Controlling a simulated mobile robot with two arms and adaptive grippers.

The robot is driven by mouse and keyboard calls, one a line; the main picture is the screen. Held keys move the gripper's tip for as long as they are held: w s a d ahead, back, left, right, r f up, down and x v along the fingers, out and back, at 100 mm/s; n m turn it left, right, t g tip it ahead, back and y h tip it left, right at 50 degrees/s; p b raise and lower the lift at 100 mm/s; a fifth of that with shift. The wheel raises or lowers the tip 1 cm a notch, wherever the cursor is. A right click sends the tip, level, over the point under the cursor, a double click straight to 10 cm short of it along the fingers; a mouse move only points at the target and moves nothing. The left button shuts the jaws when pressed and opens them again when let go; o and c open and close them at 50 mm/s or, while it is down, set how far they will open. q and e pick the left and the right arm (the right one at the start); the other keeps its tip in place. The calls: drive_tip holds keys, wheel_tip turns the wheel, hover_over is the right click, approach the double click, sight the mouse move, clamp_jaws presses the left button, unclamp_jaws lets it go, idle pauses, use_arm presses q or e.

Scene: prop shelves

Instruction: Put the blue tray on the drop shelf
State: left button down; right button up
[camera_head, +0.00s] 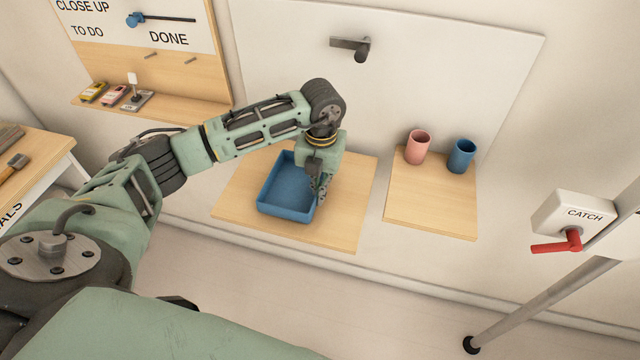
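The blue tray (285,190) is in the middle of the head view, over a wide pale wooden shelf (340,229). It looks empty and roughly level; I cannot tell whether it rests on the wood or is held just above it. My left gripper (320,187) points down at the tray's right wall, and its fingers overlap that rim. From this angle I cannot tell whether the fingers are closed on the rim. My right gripper is not in view. No label shows which shelf is the drop shelf.
A smaller wooden shelf (428,208) to the right bears a pink cup (418,147) and a blue cup (461,156). A dark handle (352,47) sticks out from the white panel. A red-handled CATCH box (572,218) is at the far right. Small items line the upper-left shelf (168,113).

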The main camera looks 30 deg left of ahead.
use_arm(q)
drive_tip(key=shift+f, duration=0.45)
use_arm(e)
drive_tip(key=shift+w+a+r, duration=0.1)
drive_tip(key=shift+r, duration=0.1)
use_arm(q)
drive_tip(key=shift+f, duration=0.15)
drive_tip(key=c, duration=2)
unclamp_jaws()
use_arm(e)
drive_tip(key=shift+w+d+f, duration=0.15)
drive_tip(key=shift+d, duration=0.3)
